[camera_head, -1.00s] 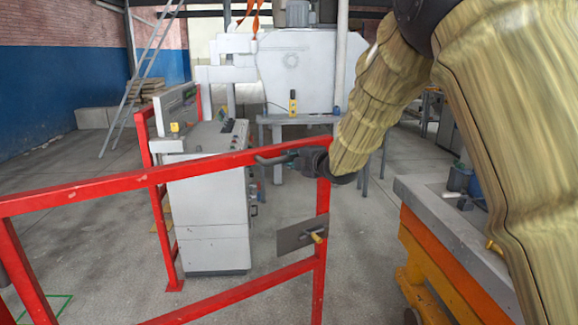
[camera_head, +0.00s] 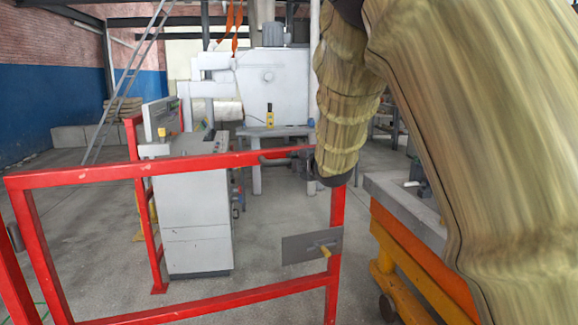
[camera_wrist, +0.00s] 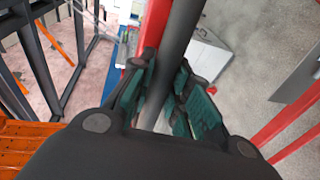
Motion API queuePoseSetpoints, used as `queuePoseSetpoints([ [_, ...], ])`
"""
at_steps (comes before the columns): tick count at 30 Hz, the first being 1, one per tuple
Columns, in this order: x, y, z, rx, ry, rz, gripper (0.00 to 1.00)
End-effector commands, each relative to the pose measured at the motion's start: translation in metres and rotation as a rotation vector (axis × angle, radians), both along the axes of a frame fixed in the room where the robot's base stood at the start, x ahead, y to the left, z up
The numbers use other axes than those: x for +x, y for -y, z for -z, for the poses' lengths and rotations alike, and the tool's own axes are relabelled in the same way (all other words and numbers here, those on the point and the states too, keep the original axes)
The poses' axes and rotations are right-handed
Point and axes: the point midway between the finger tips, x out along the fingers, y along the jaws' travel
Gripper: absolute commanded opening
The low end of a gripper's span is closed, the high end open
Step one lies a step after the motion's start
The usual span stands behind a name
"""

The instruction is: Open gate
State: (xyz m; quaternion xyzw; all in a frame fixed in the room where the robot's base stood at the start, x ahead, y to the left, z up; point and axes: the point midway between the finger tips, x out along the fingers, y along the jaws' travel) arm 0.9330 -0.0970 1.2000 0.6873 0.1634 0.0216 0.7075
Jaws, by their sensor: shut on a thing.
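The red gate (camera_head: 100,173) spans the left and middle of the head view, with a top rail, a lower rail and upright posts. A grey metal plate with a yellow handle (camera_head: 312,247) is on its right post. A grey bar handle (camera_head: 270,160) is at the top rail near that post. My gripper (camera_head: 290,157) is at this bar, its fingers small and partly hidden by my wrist. In the wrist view my gripper (camera_wrist: 167,68) has its green-padded fingers on both sides of the grey bar (camera_wrist: 178,35), shut on it.
A grey control cabinet (camera_head: 197,220) stands behind the gate. A large white machine (camera_head: 272,85) is farther back. An orange bench with a grey top (camera_head: 400,205) stands close on the right. Bare concrete floor (camera_head: 100,235) shows through the gate.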

Motion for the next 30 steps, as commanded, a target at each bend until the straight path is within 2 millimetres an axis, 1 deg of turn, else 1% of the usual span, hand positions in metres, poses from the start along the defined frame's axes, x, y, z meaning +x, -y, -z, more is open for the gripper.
queuePoseSetpoints([
  [6,-0.0031,0.0061,0.0004,0.000,0.000,0.017,0.00],
  [16,-0.0036,0.0090,0.0000,0.001,0.000,0.022,0.00],
  [17,-0.0036,0.0092,0.0001,0.001,0.000,0.022,0.20],
  [18,-0.0036,0.0092,0.0001,0.001,0.000,0.022,0.27],
  [20,-0.0036,0.0096,0.0000,0.000,0.000,0.023,0.38],
  [21,-0.0035,0.0097,-0.0001,0.000,0.000,0.023,0.41],
  [30,-0.0040,0.0102,-0.0011,0.001,0.001,0.023,0.41],
])
